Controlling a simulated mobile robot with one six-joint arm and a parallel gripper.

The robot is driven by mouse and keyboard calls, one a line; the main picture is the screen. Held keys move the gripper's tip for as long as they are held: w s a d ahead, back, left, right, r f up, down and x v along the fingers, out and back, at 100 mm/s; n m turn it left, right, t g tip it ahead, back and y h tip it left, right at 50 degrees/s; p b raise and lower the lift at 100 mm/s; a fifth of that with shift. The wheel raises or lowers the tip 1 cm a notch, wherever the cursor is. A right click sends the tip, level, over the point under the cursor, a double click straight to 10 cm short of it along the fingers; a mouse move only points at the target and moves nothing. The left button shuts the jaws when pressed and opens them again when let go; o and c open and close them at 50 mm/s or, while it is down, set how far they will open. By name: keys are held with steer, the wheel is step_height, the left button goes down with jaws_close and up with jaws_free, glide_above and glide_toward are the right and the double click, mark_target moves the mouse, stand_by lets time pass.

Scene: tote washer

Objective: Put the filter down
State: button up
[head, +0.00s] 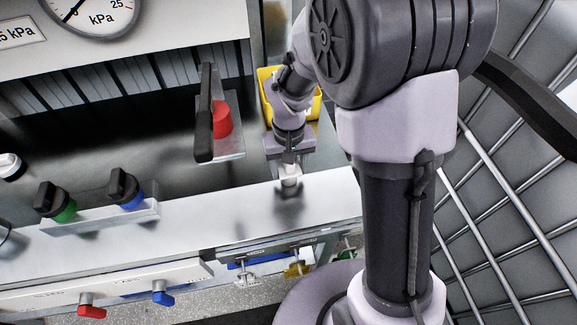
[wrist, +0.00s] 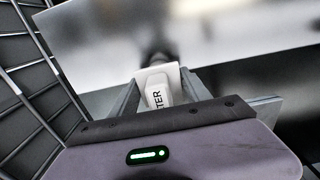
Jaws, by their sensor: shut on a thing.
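The filter is a small white block (wrist: 157,88) with dark lettering ending in "TER", seen in the wrist view between the fingers of my gripper (wrist: 155,90). In the head view the white filter (head: 289,176) shows below my gripper (head: 289,165), over the pale metal ledge (head: 225,210). My gripper is shut on it. A soft shadow lies on the ledge below it, and the filter seems to be a little above the surface. The far side of the filter is hidden.
A yellow bin (head: 318,105) stands behind my gripper. A black lever with a red part (head: 222,118) is to its left. The ledge around the filter is clear. A wire rack (head: 510,190) is at right.

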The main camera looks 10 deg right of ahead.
steer(key=o, duration=1.3)
steer(key=shift+r, duration=0.1)
